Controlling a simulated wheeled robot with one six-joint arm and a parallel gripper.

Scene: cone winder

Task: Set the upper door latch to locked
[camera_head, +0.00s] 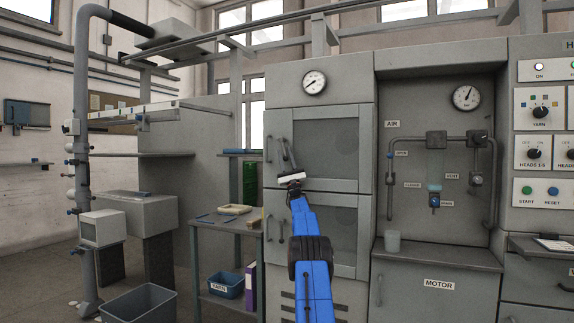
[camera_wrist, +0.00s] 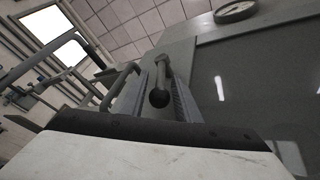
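The upper door (camera_head: 330,147) is a grey framed panel with a dark window on the cabinet, and it looks closed. Its latch (camera_wrist: 162,76) is a small grey lever with a rounded end in the wrist view. In the head view the latch is hard to tell from my fingers. My gripper (camera_head: 286,152) is at the door's left edge, on the end of my blue arm. In the wrist view my gripper (camera_wrist: 163,92) has its fingers apart, one on each side of the lever. I cannot tell whether they touch it.
A vertical door handle (camera_head: 268,149) stands just left of my gripper; it also shows in the wrist view (camera_wrist: 121,84). The lower door (camera_head: 328,230) is below. A round gauge (camera_head: 314,82) sits above. A small table (camera_head: 232,222) stands left of the cabinet.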

